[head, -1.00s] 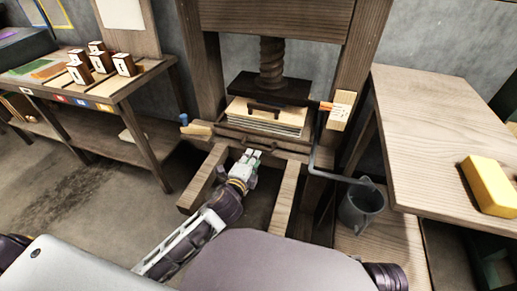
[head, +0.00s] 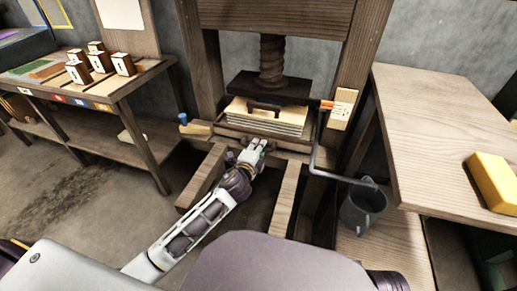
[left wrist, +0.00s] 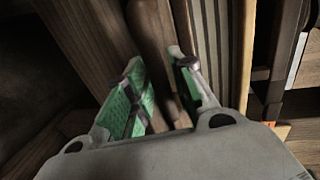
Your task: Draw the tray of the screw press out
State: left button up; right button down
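The screw press (head: 271,62) stands in the middle of the head view, its dark plate above a stack of pale sheets (head: 262,117). The stack lies on the wooden tray (head: 229,131) between the press's posts. My left gripper (head: 256,146) is at the tray's front, where it hides the tray's handle. In the left wrist view my left gripper's green-padded fingers (left wrist: 162,88) stand apart, with a brown wooden edge (left wrist: 152,35) running down between them. Whether they touch the handle cannot be told. My right gripper is out of view.
Two wooden rails (head: 284,200) reach forward from the press with open space between them. A grey pot (head: 362,208) hangs at the right, below a side table (head: 440,130) with a yellow block (head: 492,181). A left bench (head: 100,92) holds several small boxes.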

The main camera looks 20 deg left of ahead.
pick_arm(q)
jog(key=shift+w, duration=0.25)
grip_shut()
jog(key=shift+f, duration=0.1)
dwell(0.3)
